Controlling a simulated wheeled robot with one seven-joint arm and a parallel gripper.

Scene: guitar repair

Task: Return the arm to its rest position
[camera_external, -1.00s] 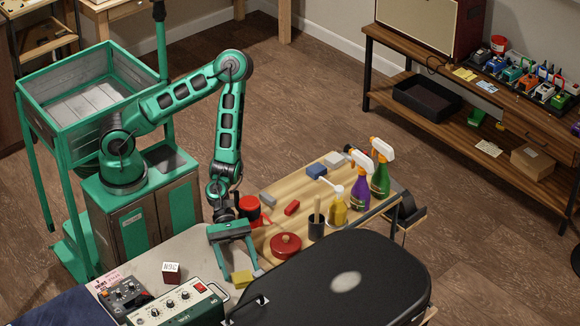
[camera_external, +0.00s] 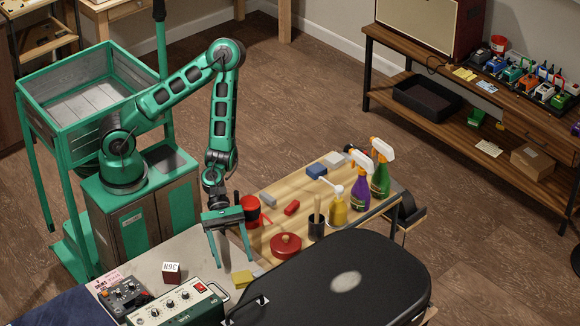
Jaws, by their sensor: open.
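My gripper (camera_external: 231,258) hangs from the green arm (camera_external: 222,120), pointing down over the near left part of the bench. Its two fingers are apart with nothing seen between them. A yellow block (camera_external: 242,279) lies on the bench top just below and right of the fingers. The arm rises from the green base cabinet (camera_external: 150,215), bends at a high elbow and comes down to the bench.
Close to the gripper on the right are a red mug (camera_external: 250,208) and a red round lidded tin (camera_external: 286,245). A black case (camera_external: 340,285) lies in front. A green amplifier box (camera_external: 178,307) and a small dark red cube (camera_external: 171,272) stand to the left. Spray bottles (camera_external: 361,189) stand farther right.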

